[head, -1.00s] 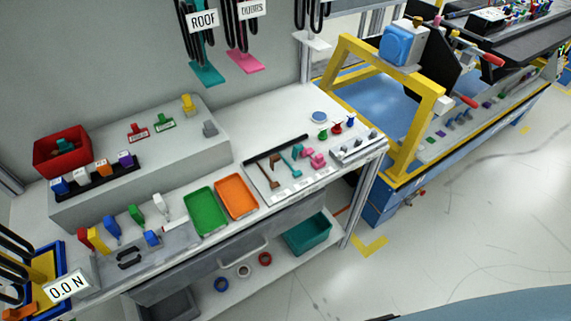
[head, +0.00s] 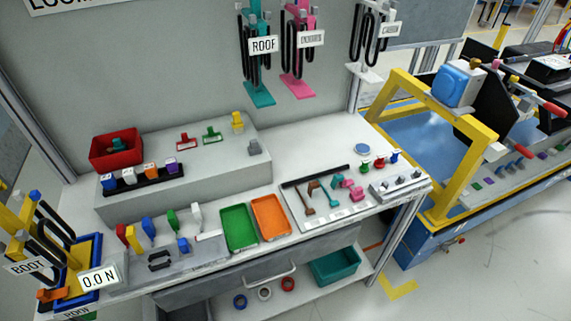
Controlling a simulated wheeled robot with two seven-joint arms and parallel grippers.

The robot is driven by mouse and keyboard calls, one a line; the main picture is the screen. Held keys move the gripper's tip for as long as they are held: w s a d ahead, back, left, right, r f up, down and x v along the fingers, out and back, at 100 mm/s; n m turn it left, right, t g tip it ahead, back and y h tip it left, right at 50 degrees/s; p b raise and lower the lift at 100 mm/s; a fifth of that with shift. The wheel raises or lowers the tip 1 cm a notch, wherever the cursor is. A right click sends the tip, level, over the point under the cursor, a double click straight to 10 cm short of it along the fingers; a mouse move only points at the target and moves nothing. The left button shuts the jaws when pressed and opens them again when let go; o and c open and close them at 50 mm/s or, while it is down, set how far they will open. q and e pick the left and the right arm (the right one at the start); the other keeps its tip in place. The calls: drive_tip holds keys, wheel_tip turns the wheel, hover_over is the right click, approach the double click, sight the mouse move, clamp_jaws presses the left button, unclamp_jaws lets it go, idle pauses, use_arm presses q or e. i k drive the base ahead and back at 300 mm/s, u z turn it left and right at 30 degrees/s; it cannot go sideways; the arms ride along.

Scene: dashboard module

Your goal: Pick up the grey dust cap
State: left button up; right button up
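A small grey piece (head: 254,147), which looks like the grey dust cap, sits on the right end of the raised grey shelf block (head: 140,207). It stands just below and right of a yellow piece (head: 237,122). It is too small to make out its exact shape. Nothing touches it. Neither of my grippers shows in the head view.
A red bin (head: 105,154) and a black holder of coloured blocks stand on the block's left. A green tray (head: 238,228) and an orange tray (head: 271,216) lie in front. Labelled tools hang above. A yellow frame (head: 455,125) stands right.

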sight(255, 149)
drive_tip(key=k, duration=0.5)
drive_tip(key=z, duration=1.65)
drive_tip(key=i, duration=1.15)
drive_tip(key=u, duration=2.25)
